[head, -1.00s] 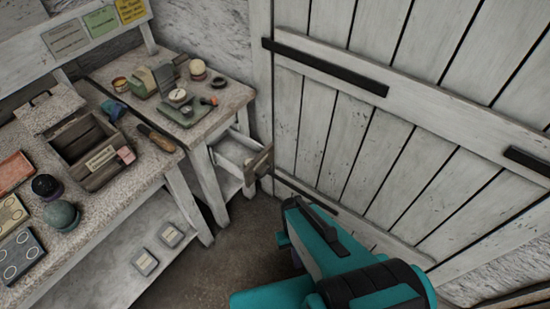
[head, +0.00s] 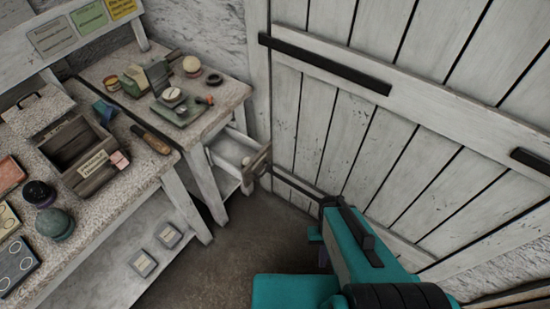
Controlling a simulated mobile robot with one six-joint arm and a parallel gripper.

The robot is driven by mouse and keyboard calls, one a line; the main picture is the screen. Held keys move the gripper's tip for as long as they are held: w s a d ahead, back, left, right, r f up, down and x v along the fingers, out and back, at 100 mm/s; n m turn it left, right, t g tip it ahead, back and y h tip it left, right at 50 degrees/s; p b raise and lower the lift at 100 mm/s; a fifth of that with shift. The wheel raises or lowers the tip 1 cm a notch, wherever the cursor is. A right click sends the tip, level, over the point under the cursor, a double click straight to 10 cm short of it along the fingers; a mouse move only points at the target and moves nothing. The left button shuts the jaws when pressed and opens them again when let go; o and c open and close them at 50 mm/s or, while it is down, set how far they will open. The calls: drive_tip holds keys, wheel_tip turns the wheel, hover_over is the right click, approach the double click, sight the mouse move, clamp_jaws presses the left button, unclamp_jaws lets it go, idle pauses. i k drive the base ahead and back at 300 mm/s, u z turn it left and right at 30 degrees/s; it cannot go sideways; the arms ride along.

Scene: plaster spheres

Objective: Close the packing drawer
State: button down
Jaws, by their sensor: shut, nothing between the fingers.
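The packing drawer (head: 232,148) is pulled out from under the right-hand part of the bench. Its wooden front panel (head: 258,160) faces the plank door, and a small pale round thing (head: 246,162) shows by the front. My teal arm reaches in from the lower right. My gripper (head: 327,203) is dark, shut and empty, to the right of the drawer front and apart from it. Its fingertips are small and hard to make out against the door's dark strap.
The white plank door (head: 400,120) stands close on the right of the drawer. The bench (head: 130,190) carries a wooden box (head: 75,150), a chisel-like tool (head: 152,140) and a green scale (head: 180,108). Bare floor (head: 225,260) lies below the drawer.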

sight(228, 149)
drive_tip(key=z, duration=0.2)
drive_tip(key=k, duration=1.3)
drive_tip(key=u, duration=1.55)
drive_tip(key=i, duration=1)
drive_tip(key=u, duration=0.05)
